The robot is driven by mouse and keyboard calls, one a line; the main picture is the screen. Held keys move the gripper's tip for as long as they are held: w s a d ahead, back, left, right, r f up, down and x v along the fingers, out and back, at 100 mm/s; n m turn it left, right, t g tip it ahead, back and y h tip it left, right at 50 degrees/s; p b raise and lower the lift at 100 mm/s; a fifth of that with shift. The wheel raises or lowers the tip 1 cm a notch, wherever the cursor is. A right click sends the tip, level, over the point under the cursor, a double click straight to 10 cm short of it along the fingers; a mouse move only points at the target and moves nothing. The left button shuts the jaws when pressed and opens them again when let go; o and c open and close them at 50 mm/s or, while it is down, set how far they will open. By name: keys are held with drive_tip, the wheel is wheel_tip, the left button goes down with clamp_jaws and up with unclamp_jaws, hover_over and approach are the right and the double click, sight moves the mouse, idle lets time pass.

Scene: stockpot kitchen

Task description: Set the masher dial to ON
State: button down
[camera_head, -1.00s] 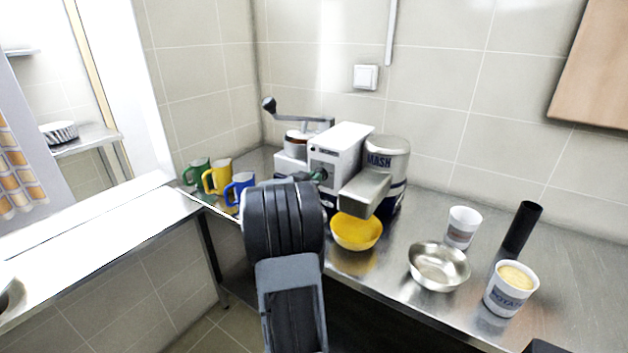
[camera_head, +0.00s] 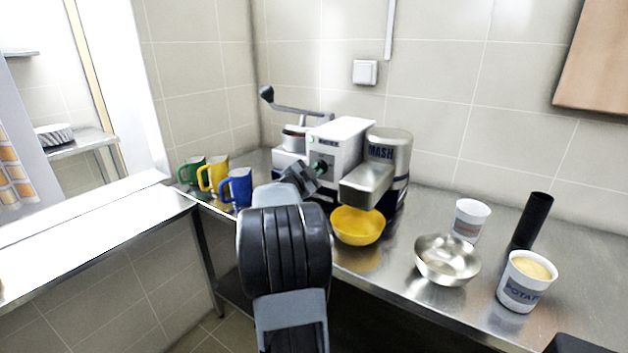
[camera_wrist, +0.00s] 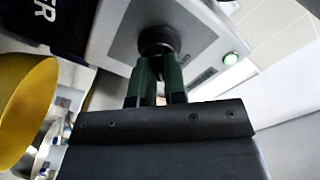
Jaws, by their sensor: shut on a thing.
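The masher (camera_head: 340,138) is a white box with a silver cylinder marked MASH (camera_head: 381,153) and a spout, standing on the steel counter. Its dial (camera_wrist: 157,38) is a dark round knob on a grey front panel in the wrist view. My gripper (camera_head: 318,169) is at that front panel in the head view. In the wrist view its green fingers (camera_wrist: 156,78) are shut on the dial and hide part of it, so I cannot read its setting.
A yellow bowl (camera_head: 358,226) stands under the spout. Green, yellow and blue mugs (camera_head: 237,188) stand left of the masher. A steel bowl (camera_head: 447,262), a white cup (camera_head: 470,220), a potato tub (camera_head: 524,283) and a black cylinder (camera_head: 532,218) stand to the right.

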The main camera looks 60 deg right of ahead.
drive_tip(key=m+b, duration=0.1)
drive_tip(key=m, duration=0.1)
drive_tip(key=m+b, duration=0.2)
drive_tip(key=shift+f+m, duration=0.2)
drive_tip(key=shift+m, duration=0.1)
idle(0.5)
drive_tip(key=c, duration=1.2)
unclamp_jaws()
drive_tip(key=shift+r, duration=0.15)
drive_tip(key=shift+o, duration=0.2)
drive_tip(key=shift+a, duration=0.15)
drive_tip(key=a, duration=1.3)
drive_tip(key=shift+a, duration=0.35)
drive_tip(key=shift+w, duration=0.1)
